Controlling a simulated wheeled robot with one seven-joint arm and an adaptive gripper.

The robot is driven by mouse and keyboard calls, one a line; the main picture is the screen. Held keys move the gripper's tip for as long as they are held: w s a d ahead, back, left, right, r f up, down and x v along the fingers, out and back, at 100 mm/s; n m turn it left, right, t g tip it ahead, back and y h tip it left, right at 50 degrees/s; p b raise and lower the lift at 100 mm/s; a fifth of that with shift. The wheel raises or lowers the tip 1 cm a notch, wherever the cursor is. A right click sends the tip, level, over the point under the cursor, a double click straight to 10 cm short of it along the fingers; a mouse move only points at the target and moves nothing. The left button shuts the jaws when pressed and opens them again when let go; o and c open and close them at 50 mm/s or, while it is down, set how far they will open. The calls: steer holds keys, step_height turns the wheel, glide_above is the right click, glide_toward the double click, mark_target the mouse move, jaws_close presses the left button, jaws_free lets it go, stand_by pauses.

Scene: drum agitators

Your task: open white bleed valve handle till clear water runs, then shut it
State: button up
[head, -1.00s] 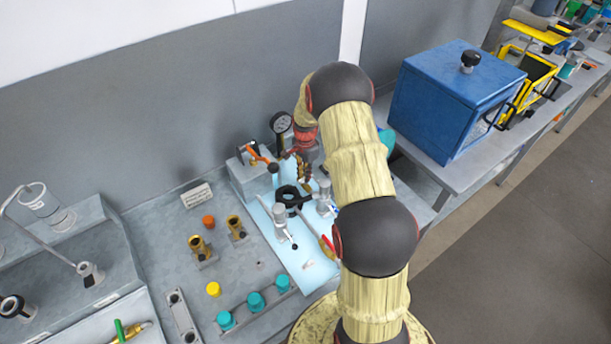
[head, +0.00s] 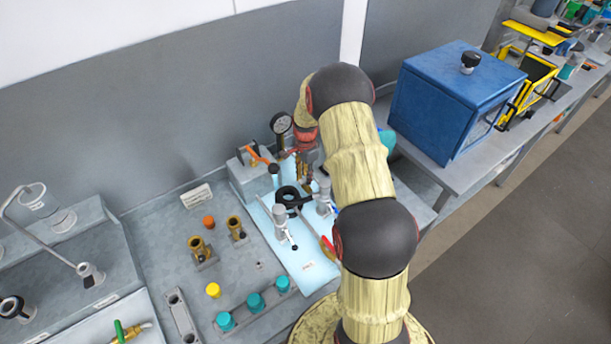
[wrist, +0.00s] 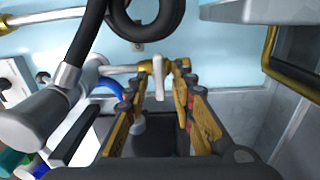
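The white bleed valve handle (wrist: 159,79) shows in the wrist view as a small upright lever on a brass fitting (wrist: 181,63). My gripper (wrist: 165,75) has its two orange-and-black fingers apart, one on each side of the handle. A gap shows between the handle and the right finger; the handle is nearer the left finger, and I cannot tell whether they touch. In the head view my gripper (head: 304,178) points down at the back of the light blue panel. There the white handle cannot be made out. No running water is visible.
A black hose coil (head: 289,196) and grey metal fittings (head: 281,220) stand close to my gripper. A pressure gauge (head: 281,123) is behind it. A blue box (head: 450,100) stands to the right. In the wrist view a black hose (wrist: 82,45) passes close on the left.

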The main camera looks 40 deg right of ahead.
steer(key=shift+r, duration=0.1)
step_height(320, 180, up, 12)
stand_by(0.7)
stand_by(0.5)
steer(key=s+a+r+n+t+b, duration=0.2)
steer(key=s+a+r+n, duration=0.3)
steer(key=s+a, duration=0.4)
steer(key=s+a+r+n+t+b, duration=0.1)
steer(key=s+a+r+n+b, duration=0.3)
steer(key=s+a+n, duration=0.3)
steer(key=s+a+r+n+t+b, duration=0.2)
steer(key=s+a+r+n+b, duration=0.2)
steer(key=s+a, duration=0.8)
steer(key=r+n, duration=0.1)
steer(key=n, duration=0.1)
steer(key=shift+r+n+t, duration=0.3)
steer(key=shift+n, duration=0.1)
